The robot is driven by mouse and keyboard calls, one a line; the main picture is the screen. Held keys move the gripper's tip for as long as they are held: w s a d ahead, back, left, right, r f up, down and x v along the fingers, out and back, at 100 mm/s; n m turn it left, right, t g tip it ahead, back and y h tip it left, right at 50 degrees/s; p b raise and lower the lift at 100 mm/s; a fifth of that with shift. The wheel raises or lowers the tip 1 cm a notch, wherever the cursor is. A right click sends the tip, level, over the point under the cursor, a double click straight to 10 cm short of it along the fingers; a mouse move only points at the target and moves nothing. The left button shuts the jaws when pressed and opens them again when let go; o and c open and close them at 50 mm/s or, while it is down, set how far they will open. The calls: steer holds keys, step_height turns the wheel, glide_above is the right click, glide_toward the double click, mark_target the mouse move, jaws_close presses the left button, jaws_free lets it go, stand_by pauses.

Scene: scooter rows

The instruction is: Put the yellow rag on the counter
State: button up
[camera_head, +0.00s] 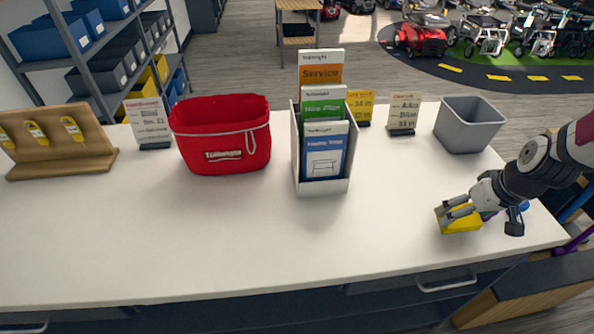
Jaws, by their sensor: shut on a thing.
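The yellow rag (461,224) shows at the right part of the white counter (240,237), near its front right corner. My gripper (452,210) reaches in from the right and is shut on the rag. The rag is at or just above the counter top; I cannot tell whether it touches. My fingers hide part of the rag. A small blue and purple thing (523,206) shows behind my gripper, mostly hidden.
A grey bin (468,126) stands behind my gripper. A brochure holder (324,178), a red basket (221,140), a wooden key board (58,145) and small sign cards (404,113) stand along the back. The counter's front middle and left are clear.

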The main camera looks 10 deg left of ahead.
steer(key=s+d+r+g, duration=0.1)
steer(key=s+r+g, duration=0.15)
steer(key=s, duration=0.65)
steer(key=shift+n+g+h, duration=0.3)
steer(key=shift+g+h, duration=0.05)
steer(key=shift+h, duration=0.05)
steer(key=w+a, duration=0.3)
steer(key=w+a+f, duration=0.1)
steer(key=w+a, duration=0.6)
steer(key=shift+w+a+f+b, duration=0.25)
steer(key=shift+w+f+b, duration=0.05)
steer(key=shift+f+b, duration=0.05)
steer(key=shift+w+a+f+p, duration=0.15)
steer(key=shift+f, duration=0.75)
steer(key=shift+w+a+f+p, duration=0.1)
steer(key=shift+f+p, duration=0.05)
steer(key=shift+f, duration=0.75)
steer(key=o, duration=1)
steer(key=shift+c, duration=0.2)
